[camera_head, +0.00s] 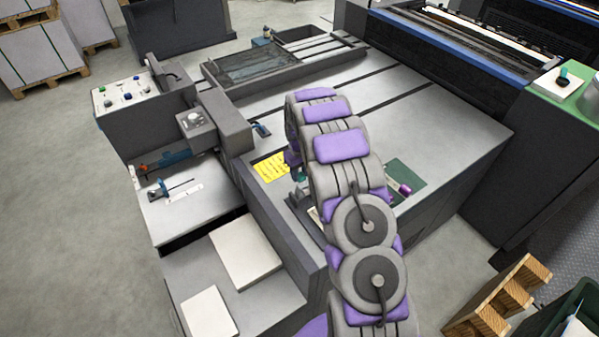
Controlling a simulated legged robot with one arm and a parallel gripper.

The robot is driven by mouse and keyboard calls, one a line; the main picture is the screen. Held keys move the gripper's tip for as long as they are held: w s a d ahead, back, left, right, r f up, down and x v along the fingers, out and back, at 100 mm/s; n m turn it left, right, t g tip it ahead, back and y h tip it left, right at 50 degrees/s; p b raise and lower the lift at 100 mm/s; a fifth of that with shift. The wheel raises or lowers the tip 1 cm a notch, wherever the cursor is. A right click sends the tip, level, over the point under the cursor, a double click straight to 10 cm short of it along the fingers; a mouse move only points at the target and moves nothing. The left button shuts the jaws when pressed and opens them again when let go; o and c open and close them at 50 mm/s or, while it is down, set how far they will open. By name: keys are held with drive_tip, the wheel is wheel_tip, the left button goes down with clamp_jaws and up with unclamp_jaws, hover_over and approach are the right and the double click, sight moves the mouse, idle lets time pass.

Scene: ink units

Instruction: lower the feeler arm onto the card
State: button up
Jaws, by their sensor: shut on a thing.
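My grey-and-purple arm rises through the middle of the view and bends down at its far end. My gripper (297,178) is at the left side of the arm, low over the machine's front edge, and is partly hidden by my arm links. It is shut on a small part there, which I take for the feeler arm; its shape and tip are too small and covered to make out. A pale card-like edge (315,213) shows just below, mostly behind my arm. I cannot tell whether the feeler arm touches it.
A yellow written label (272,167) lies left of my gripper. A dark green pad (408,173) and a purple knob (404,189) are to the right. A control box (128,97) stands at left; white paper stacks (245,250) lie in front. A wooden pallet (500,300) is lower right.

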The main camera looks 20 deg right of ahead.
clamp_jaws()
